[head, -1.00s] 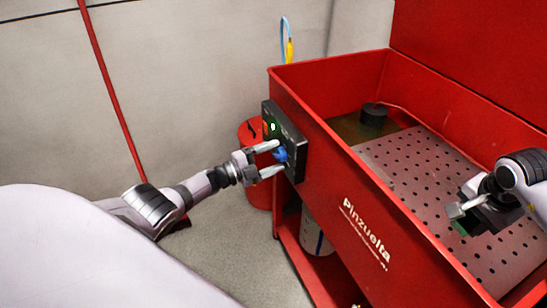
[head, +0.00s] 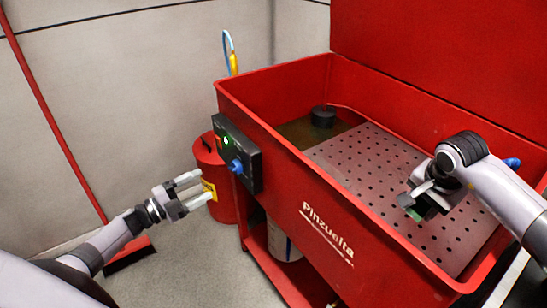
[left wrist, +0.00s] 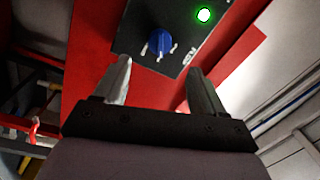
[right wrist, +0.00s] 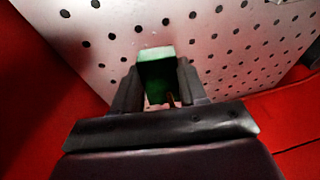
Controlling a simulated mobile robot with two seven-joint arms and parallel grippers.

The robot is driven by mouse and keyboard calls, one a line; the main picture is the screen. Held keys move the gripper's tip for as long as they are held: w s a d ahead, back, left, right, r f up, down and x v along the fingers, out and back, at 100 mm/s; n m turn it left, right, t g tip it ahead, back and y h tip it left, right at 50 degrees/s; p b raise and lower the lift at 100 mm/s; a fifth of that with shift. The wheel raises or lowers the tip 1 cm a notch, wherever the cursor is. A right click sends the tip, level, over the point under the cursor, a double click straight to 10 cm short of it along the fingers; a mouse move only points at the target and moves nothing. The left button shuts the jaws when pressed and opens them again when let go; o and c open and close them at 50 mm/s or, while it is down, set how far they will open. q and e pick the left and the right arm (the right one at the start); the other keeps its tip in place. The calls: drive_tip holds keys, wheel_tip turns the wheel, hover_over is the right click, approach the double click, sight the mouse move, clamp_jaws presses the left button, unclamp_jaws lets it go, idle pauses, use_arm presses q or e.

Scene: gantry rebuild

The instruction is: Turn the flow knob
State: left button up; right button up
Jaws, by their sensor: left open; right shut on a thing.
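The flow knob is a blue knob (head: 236,166) on a black control panel (head: 250,172) on the left end of the red wash basin. In the left wrist view the blue knob (left wrist: 159,43) sits on the panel beyond the fingertips, with white marks around it and a lit green button (left wrist: 204,15) near it. My left gripper (head: 205,187) is open and empty, apart from the knob and short of the panel. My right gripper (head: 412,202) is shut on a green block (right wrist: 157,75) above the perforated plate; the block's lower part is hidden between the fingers.
The red basin (head: 290,165) holds a perforated grey plate (head: 350,155) and a black round part (head: 323,116). A red can (head: 212,170) stands on the floor behind my left gripper. A red broom (head: 50,110) leans on the wall.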

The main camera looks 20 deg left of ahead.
sight(230, 169)
use_arm(q)
drive_tip(key=shift+v, duration=1.1)
idle(4.1)
drive_tip(key=w+d+m, duration=0.2)
drive_tip(key=w+m, duration=0.1)
drive_tip(key=m, duration=0.2)
drive_tip(key=w+d+r+m, duration=0.1)
drive_tip(key=w+d+m, duration=0.1)
drive_tip(key=m, duration=0.4)
drive_tip(key=w+d+m+y, duration=0.1)
drive_tip(key=w+d+m, duration=0.1)
drive_tip(key=w+m, duration=0.3)
drive_tip(key=shift+d+r+m, duration=0.25)
drive_tip(key=shift+d+m, duration=0.05)
drive_tip(key=shift+m, duration=0.4)
drive_tip(key=c, duration=1)
